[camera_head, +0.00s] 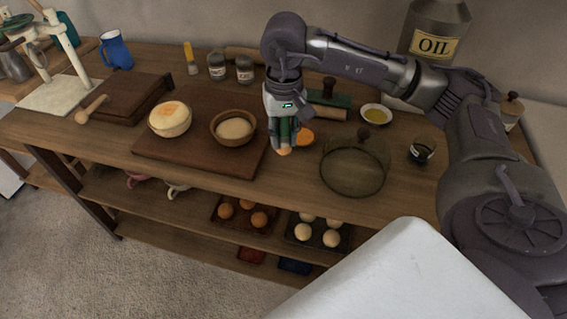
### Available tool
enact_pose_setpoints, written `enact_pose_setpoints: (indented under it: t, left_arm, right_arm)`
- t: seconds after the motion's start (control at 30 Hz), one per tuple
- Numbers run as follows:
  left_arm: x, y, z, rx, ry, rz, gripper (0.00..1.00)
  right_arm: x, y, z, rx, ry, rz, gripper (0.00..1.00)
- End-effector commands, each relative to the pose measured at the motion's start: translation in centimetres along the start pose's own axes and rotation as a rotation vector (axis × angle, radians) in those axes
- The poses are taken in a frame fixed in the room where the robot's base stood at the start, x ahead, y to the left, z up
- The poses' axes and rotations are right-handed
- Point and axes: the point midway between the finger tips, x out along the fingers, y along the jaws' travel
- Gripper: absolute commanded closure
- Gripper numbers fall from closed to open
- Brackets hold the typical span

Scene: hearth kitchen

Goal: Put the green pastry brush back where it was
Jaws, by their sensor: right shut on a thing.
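My right gripper (283,137) reaches in from the right and points down over the table, just right of the dark brown board. It is shut on the green pastry brush (284,128), mostly hidden between the fingers. A pale orange tip (284,150) shows below the fingers; I cannot tell whether it touches the table. A similar yellow-handled brush (191,58) stands upright at the back left. My left gripper is not in view.
A glass dome (354,168) stands to the right, near an oil dish (376,115) and a dark jar (421,151). Jars (244,69) and a green block with a knob (330,98) are behind.

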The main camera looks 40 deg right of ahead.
Motion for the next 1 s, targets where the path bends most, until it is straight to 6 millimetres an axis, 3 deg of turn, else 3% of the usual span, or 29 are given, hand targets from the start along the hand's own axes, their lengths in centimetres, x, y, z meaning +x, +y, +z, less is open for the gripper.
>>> enact_pose_setpoints:
  t: [0.1, 0.23, 0.57, 0.93, 0.97, 1.0]
  left_arm:
    - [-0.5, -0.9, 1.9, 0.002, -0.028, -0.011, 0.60]
    - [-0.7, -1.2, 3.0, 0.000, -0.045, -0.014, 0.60]
    - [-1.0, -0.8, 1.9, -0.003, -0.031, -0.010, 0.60]
    - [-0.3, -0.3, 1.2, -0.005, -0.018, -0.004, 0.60]
    - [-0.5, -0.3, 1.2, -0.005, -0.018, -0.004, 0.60]
    - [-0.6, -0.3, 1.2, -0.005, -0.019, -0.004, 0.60]
  right_arm:
    - [2.0, 0.1, 0.1, 0.001, -0.003, 0.003, 1.00]
    - [3.2, 0.0, 0.0, 0.001, 0.000, 0.001, 1.00]
    - [6.9, 0.1, 0.1, 0.000, -0.001, 0.002, 1.00]
    - [7.5, 0.0, 0.1, -0.001, 0.001, 0.000, 1.00]
    - [7.3, 0.0, 0.1, -0.001, 0.001, 0.000, 0.69]
    - [7.3, 0.0, 0.1, -0.001, 0.001, 0.000, 0.62]
